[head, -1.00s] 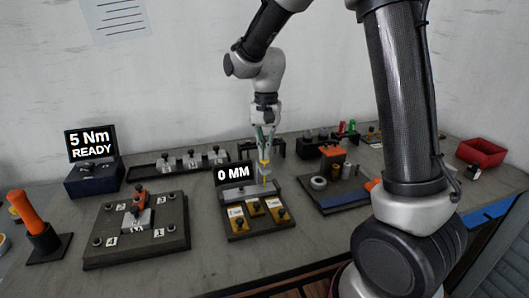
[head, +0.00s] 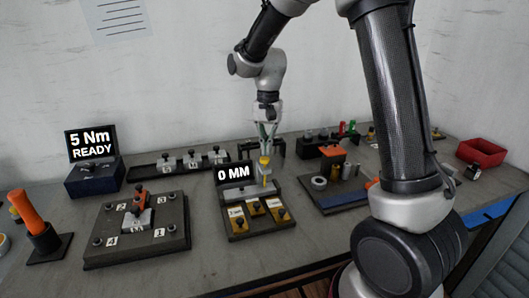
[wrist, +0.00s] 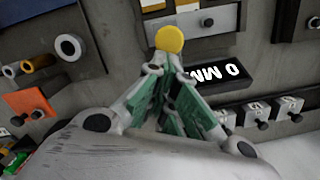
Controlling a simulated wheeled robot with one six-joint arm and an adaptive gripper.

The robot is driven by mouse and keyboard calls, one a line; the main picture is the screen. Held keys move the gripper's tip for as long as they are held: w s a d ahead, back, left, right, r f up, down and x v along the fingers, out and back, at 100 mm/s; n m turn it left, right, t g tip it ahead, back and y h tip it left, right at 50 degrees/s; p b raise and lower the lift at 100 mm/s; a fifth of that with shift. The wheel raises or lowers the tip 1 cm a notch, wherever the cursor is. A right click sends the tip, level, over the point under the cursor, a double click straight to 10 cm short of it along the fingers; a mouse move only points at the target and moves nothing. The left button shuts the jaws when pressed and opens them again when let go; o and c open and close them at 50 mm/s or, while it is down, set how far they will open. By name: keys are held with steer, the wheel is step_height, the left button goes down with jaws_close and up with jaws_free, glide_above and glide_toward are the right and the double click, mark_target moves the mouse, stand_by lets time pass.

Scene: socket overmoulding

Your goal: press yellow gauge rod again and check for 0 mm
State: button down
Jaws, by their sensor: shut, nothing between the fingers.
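The yellow gauge rod (head: 265,168) stands upright at the right of the gauge station, beside the display. It also shows in the wrist view as a round yellow cap (wrist: 170,39). My gripper (head: 265,147) points down above the rod with its fingers together and empty. In the wrist view the fingertips (wrist: 168,62) are right at the cap's edge; I cannot tell whether they touch it. The black display (head: 234,175) reads 0 MM; it appears upside down in the wrist view (wrist: 214,74).
The gauge station (head: 247,233) holds several yellow-based pieces. A plate with a clamped block (head: 137,240) and a 5 Nm READY display (head: 92,145) stand left. A rack of marked blocks (head: 165,169) is behind. A tray with rings (head: 325,203) is right.

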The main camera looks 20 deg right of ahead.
step_height(320, 180, up, 12)
steer(key=w, duration=0.1)
steer(key=shift+d, duration=0.3)
stand_by(0.5)
steer(key=s+d+n+t, duration=0.1)
steer(key=s+d, duration=0.3)
steer(key=s, duration=0.5)
steer(key=s+d+r+n+t, duration=0.1)
steer(key=s+d, duration=0.3)
steer(key=s, duration=0.5)
steer(key=s+d+n+t, duration=0.3)
steer(key=s+d, duration=0.2)
steer(key=s, duration=0.4)
steer(key=shift+r+n+h, duration=0.15)
steer(key=shift+n+h, duration=0.15)
